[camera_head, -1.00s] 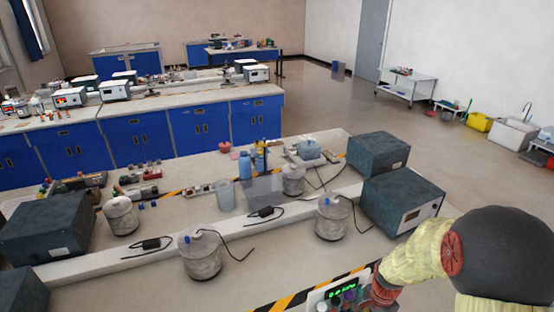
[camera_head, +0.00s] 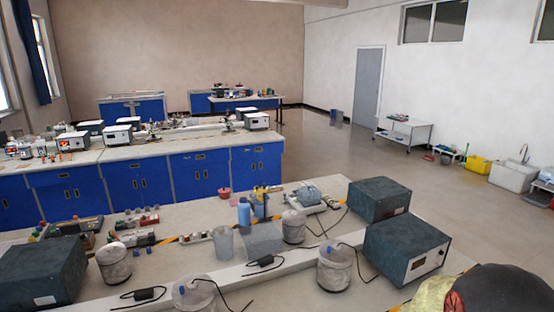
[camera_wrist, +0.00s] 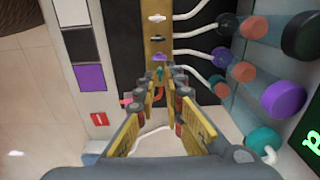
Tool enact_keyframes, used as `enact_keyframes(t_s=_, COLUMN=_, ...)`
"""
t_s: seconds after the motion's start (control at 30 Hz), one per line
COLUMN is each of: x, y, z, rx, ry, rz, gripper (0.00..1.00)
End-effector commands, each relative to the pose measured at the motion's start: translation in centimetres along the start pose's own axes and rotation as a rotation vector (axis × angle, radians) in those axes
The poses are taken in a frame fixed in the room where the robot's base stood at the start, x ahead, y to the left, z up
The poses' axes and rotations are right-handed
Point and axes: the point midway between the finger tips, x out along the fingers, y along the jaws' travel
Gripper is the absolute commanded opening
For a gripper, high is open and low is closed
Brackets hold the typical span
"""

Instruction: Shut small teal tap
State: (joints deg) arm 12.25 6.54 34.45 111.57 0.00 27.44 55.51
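In the wrist view, a small teal tap (camera_wrist: 159,72) sits low on a brass strip, below other small taps. My gripper (camera_wrist: 165,82) reaches up the picture toward it, with its two yellow-sided fingers apart. The teal tap shows between or just beyond the fingertips; I cannot tell whether they touch it. The tap's lower part is hidden by the fingers. In the head view neither the tap nor my gripper shows.
Large purple (camera_wrist: 282,98) and teal (camera_wrist: 262,140) round parts stand right, near white tubes. Benches with grey boxes (camera_head: 405,248) and jars (camera_head: 334,268) fill the head view.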

Motion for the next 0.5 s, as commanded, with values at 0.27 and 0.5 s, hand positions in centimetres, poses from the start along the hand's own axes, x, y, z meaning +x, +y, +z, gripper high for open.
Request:
enact_keyframes(t_s=0.27, x=0.13, y=0.0, z=0.0, rx=0.0, ry=0.0, rz=0.0, gripper=0.1)
enact_keyframes(t_s=0.5, x=-0.31, y=0.0, z=0.0, rx=0.0, ry=0.0, rz=0.0, gripper=0.1)
